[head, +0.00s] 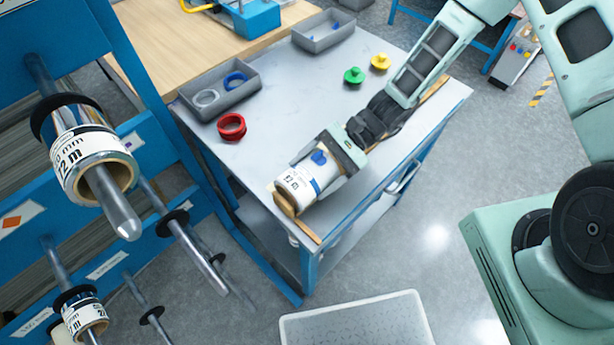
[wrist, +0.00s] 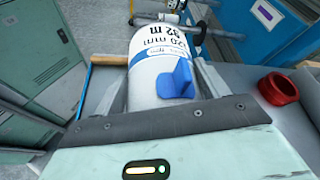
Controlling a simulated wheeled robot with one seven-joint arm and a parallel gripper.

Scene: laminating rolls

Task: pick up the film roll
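The film roll (head: 297,188) is a white cylinder with a printed label, a blue stripe, a blue tab and a brown core end. It lies on its side at the near corner of the grey worktable (head: 300,100). My gripper (head: 317,172) reaches along it from the upper right, with one finger on each side. In the wrist view the film roll (wrist: 160,65) fills the space between the fingers of my gripper (wrist: 160,85), which look closed against it. Its rear part is hidden by the gripper body. I cannot tell whether it is clear of the tabletop.
A blue rack (head: 125,80) at left carries metal pegs, with another roll (head: 85,160) and a lower roll (head: 85,318). A red ring (head: 231,126), grey bins (head: 222,95) and green (head: 354,75) and yellow (head: 380,62) knobs are on the table.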

